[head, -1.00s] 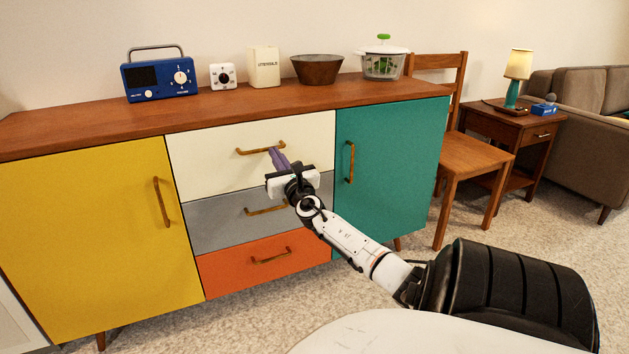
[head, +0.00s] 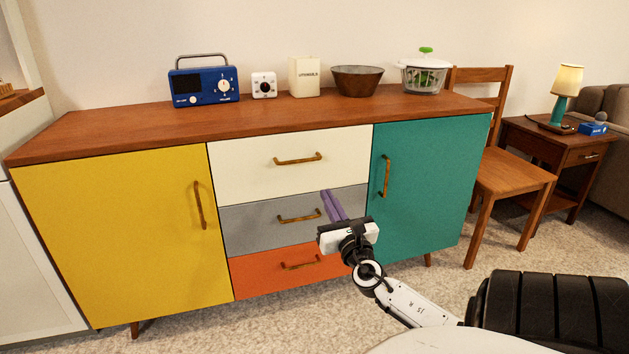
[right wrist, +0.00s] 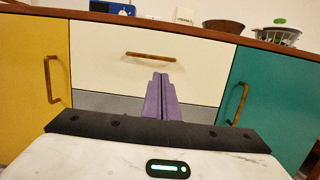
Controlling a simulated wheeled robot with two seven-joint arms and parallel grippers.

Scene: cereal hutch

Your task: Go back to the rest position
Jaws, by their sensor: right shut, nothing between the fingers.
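My right gripper (head: 333,206) is in front of the hutch, its purple fingers together with nothing between them. In the head view it overlaps the grey drawer (head: 258,228). In the right wrist view the shut fingers (right wrist: 161,97) point toward the cream top drawer (right wrist: 108,68), below its handle (right wrist: 150,57), apart from it. All three drawers, the orange one (head: 262,283) included, look closed. The yellow door (head: 110,240) and teal door (head: 425,180) are closed too. My left gripper is not in view.
On the hutch top (head: 130,122) stand a blue radio (head: 204,86), a white timer (head: 264,85), a cream canister (head: 304,77), a brown bowl (head: 357,81) and a salad spinner (head: 425,72). A wooden chair (head: 510,178) stands at right. Carpet in front is clear.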

